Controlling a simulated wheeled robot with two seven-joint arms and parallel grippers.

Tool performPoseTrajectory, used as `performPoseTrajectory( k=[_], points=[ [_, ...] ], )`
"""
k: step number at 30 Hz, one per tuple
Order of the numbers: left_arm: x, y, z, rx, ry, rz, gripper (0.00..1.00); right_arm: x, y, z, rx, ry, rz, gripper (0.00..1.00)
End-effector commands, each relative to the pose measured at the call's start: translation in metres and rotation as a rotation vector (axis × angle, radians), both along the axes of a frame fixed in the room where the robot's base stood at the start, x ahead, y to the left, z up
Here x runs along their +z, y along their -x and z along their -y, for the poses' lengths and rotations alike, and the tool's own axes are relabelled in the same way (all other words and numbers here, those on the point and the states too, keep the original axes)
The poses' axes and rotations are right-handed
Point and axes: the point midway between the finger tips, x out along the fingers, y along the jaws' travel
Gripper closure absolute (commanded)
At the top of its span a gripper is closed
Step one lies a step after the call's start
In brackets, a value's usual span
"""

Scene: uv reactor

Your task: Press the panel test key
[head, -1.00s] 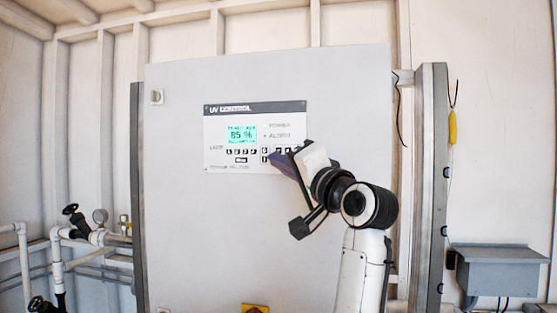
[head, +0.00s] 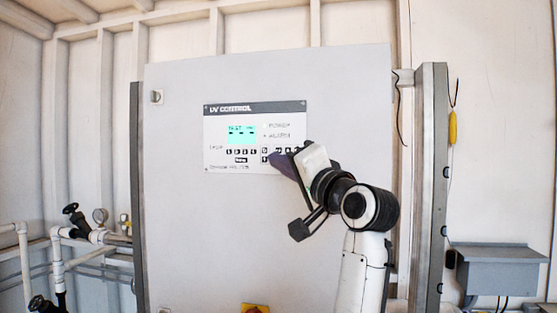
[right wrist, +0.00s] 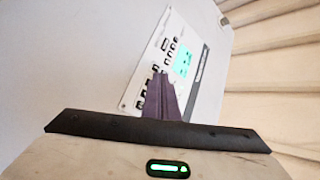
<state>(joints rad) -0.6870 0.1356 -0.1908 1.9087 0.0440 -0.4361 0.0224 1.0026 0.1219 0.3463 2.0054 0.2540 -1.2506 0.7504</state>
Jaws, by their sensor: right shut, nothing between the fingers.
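The UV control panel (head: 225,162) is a white plate with a dark title strip on a grey cabinet door. Its teal display (head: 241,134) reads "TEST" with dashes below. Rows of small dark keys (head: 241,151) run under the display. My right gripper (head: 274,161) is shut, its dark fingertips at the panel's lower right keys and covering some of them. In the right wrist view the purple-grey fingers (right wrist: 161,98) reach the key rows of the panel (right wrist: 205,88); whether they touch a key I cannot tell. My left gripper is not in view.
The grey cabinet door (head: 200,230) fills the middle. A red and yellow switch (head: 255,309) sits at its bottom edge. Pipes with a black valve handle (head: 72,210) stand at left. A grey box (head: 500,270) is on the right wall.

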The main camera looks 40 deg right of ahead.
Motion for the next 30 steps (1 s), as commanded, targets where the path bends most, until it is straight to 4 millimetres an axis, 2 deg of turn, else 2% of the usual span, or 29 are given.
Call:
performPoseTrajectory(
  k=[11,24,30],
  points=[
    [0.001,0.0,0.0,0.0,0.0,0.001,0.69,0.0,0.002,-0.004,0.002,-0.001,-0.001,1.0],
    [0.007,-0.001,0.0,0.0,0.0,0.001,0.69,0.0,0.028,-0.035,0.003,0.002,-0.001,1.0],
    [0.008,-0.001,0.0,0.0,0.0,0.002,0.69,0.0,0.035,-0.041,0.001,0.0,-0.001,1.0]
  ],
)
